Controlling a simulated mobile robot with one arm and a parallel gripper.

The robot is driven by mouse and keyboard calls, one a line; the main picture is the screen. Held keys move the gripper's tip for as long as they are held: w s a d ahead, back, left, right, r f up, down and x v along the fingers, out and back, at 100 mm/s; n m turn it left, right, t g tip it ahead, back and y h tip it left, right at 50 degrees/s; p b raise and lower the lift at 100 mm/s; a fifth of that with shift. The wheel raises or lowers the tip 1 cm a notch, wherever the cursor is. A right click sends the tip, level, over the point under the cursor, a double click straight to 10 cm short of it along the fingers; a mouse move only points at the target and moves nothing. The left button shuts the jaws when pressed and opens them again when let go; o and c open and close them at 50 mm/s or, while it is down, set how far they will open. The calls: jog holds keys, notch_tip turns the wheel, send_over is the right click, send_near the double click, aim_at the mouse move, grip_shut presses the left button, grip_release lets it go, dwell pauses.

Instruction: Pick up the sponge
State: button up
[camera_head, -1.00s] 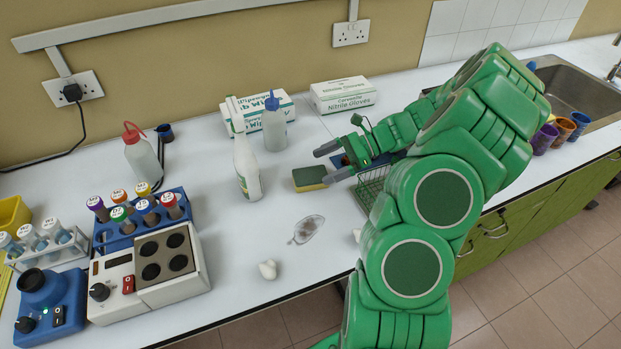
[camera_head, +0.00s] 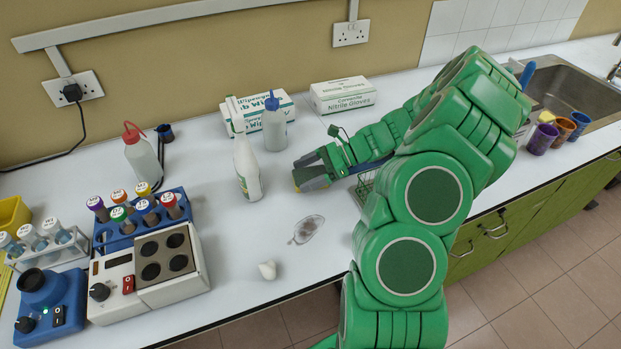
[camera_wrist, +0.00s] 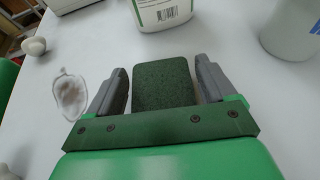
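The sponge (camera_wrist: 163,84) shows its dark green scouring side up and lies on the white bench. In the head view only a small yellow edge of the sponge (camera_head: 296,183) shows past my gripper. My gripper (camera_head: 305,172) is low at the bench, with its grey fingers on either side of the sponge. In the wrist view my gripper (camera_wrist: 160,90) is open, with narrow gaps between each finger and the sponge.
A white spray bottle (camera_head: 246,168) and a blue-capped wash bottle (camera_head: 274,128) stand close to the left. A glove box (camera_head: 343,95) is behind. A dirty smear (camera_head: 307,229) and a crumpled white lump (camera_head: 267,270) lie in front. A wire basket (camera_head: 364,186) is partly hidden by my arm.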

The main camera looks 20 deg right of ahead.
aim_at(307, 176)
jog(key=c, duration=0.7)
jog(key=shift+r, duration=0.1)
jog(key=shift+r, duration=0.2)
jog(key=r, duration=0.3)
jog(key=shift+s, duration=0.2)
jog(key=s+r, duration=0.3)
jog(key=s, duration=0.1)
jog(key=s+a+r, duration=0.1)
jog(key=s+r, duration=0.2)
jog(key=s, duration=0.2)
jog(key=s+a+r, duration=0.1)
jog(key=s+r, duration=0.2)
jog(key=s, duration=0.1)
jog(key=shift+s+a+r, duration=0.2)
